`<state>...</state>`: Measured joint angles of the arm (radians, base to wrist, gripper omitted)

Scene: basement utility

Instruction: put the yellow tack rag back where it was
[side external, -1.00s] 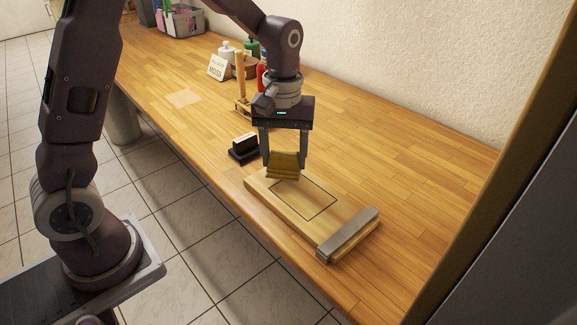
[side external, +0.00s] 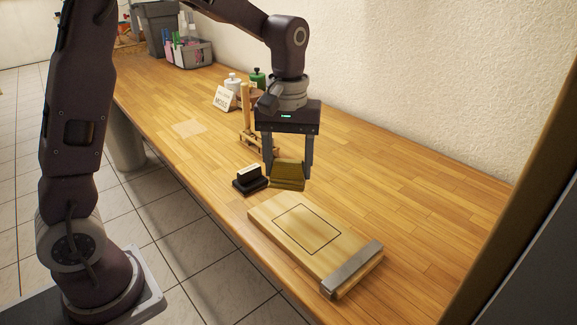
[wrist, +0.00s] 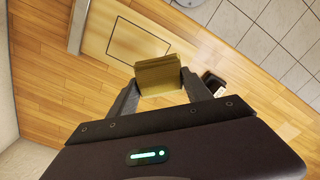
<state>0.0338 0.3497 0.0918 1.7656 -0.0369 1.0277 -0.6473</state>
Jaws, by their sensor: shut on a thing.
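The yellow tack rag (side external: 287,175) is a folded mustard-coloured cloth between the fingers of my gripper (side external: 289,172), which is shut on it. In the wrist view the rag (wrist: 158,75) shows between the two fingertips of my gripper (wrist: 157,84). A faint pale square patch (side external: 189,128) lies on the counter further left.
A black block on a dark base (side external: 250,178) stands close left of the rag. A wooden rack with an upright handle (side external: 247,115), a sign reading MOSS (side external: 224,98) and bottles (side external: 257,79) stand behind. A grey metal bar (side external: 352,269) crosses the board's right end. The right counter is clear.

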